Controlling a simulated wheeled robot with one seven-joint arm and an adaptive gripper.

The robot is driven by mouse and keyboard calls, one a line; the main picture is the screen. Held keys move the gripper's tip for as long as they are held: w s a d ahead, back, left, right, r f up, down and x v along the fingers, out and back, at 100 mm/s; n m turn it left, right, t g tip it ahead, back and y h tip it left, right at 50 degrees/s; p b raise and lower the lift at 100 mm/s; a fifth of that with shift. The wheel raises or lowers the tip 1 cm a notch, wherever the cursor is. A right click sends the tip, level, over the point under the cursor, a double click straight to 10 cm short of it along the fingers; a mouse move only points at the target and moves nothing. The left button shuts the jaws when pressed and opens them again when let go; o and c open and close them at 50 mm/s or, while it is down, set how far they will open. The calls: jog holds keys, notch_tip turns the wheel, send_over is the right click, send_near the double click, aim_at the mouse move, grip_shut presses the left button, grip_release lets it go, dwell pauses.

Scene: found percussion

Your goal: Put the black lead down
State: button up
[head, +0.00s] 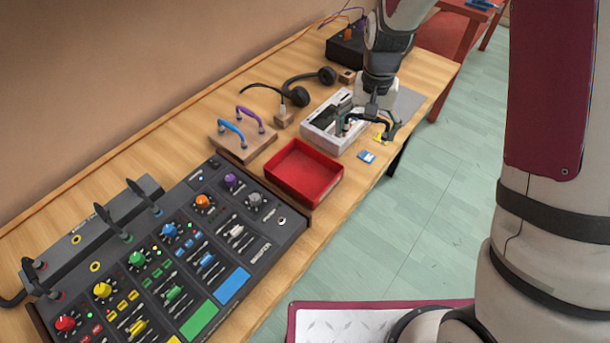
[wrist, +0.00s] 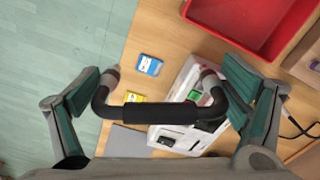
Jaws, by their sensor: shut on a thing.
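My gripper (head: 372,122) hangs over the far right part of the table, above a white and black device (head: 325,125). It is shut on the black lead (wrist: 160,113), a U-shaped piece with a thick black middle and two grey plug ends. In the wrist view the lead spans the space between the two green-padded fingers (wrist: 162,85), with its ends towards the table. It appears held above the device and the tabletop; the exact height is unclear. A wooden stand (head: 238,152) holds a blue lead (head: 231,131) and a purple lead (head: 250,117).
A red tray (head: 303,172) stands left of the device. A blue card (head: 367,156) and a yellow card (wrist: 134,98) lie near the table edge. Headphones (head: 300,95) rest behind. The large mixer (head: 170,260) fills the near table.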

jog(key=s+a+m+b, duration=0.2)
jog(key=a+m+b, duration=0.1)
jog(key=a+m, duration=0.3)
jog(key=s+a+m+b, duration=0.1)
jog(key=a+m+b, duration=0.15)
jog(key=a, duration=0.65)
jog(key=shift+m, duration=0.25)
notch_tip(320, 180, down, 11)
jog(key=shift+r, duration=0.15)
jog(key=o, duration=0.9)
